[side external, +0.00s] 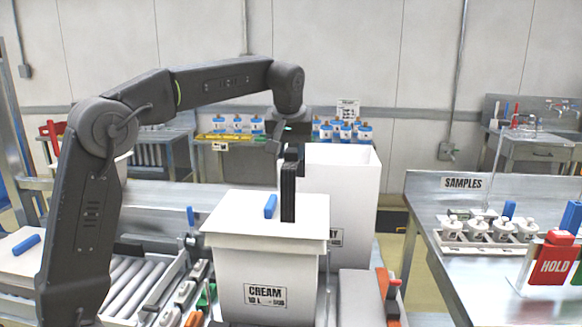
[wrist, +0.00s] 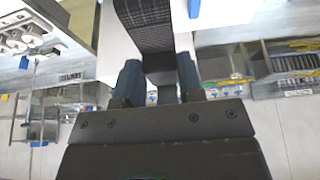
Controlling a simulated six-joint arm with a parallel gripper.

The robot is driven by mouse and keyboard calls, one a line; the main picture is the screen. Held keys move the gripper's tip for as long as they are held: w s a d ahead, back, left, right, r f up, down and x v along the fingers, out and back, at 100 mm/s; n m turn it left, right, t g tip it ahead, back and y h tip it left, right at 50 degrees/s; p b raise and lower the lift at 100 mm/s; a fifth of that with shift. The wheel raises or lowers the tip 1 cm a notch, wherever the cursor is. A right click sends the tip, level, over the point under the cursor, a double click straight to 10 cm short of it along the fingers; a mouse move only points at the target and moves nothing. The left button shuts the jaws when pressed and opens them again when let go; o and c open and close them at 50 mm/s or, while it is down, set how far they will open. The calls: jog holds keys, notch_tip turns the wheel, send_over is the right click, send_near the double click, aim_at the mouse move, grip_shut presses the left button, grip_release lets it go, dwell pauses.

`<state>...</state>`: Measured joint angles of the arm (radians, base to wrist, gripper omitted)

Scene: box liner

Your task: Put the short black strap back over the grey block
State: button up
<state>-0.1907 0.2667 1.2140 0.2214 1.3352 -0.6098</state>
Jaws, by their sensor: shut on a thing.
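The short black strap (side external: 288,193) hangs upright below my gripper (side external: 290,152) in the side view, a dark flat strip with its lower end in front of the lid of the white CREAM box. I cannot tell whether that end touches the lid. In the wrist view the strap (wrist: 145,22) shows a woven dark face and runs away from between my two blue-grey fingers (wrist: 158,85), which are shut on it. I cannot pick out the grey block for certain in either view.
The white CREAM box (side external: 262,262) stands below, with a blue piece (side external: 270,206) on its lid. A taller open white bin (side external: 345,185) stands close behind. Rollers (side external: 135,285) lie left; the SAMPLES table (side external: 465,182) and red HOLD sign (side external: 555,262) are right.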

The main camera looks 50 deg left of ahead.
aim_at(294, 204)
jog(key=shift+d+r, duration=0.1)
jog(key=shift+r, duration=0.15)
jog(key=shift+s+d+m, duration=0.2)
jog(key=shift+d+m, duration=0.1)
jog(key=shift+m, duration=0.1)
jog(key=s+d+f+m+h, duration=0.1)
jog(key=d+f+m, duration=0.1)
jog(key=f, duration=0.1)
jog(key=s+d+f+m+h, duration=0.1)
jog(key=s+d+f+m, duration=0.1)
jog(key=d+f+m, duration=0.1)
jog(key=s+d+f+m+t+h, duration=0.1)
jog(key=s+d+f+m, duration=0.1)
jog(key=f+m, duration=0.1)
jog(key=shift+s+d+f, duration=0.15)
jog(key=w+d+f+n+g+y, duration=0.1)
jog(key=w+d+f+n+y, duration=0.2)
jog(key=w+d+f+n, duration=0.85)
jog(key=shift+w+a+f+m, duration=0.2)
jog(key=shift+f+m, duration=0.25)
jog(key=shift+f, duration=2.4)
jog(key=shift+w+a+f+m, duration=0.15)
jog(key=shift+a+f+m, duration=0.25)
jog(key=shift+f, duration=2.5)
jog(key=shift+w+a+f+m, duration=0.2)
jog(key=shift+f+m, duration=0.3)
jog(key=shift+f, duration=2.35)
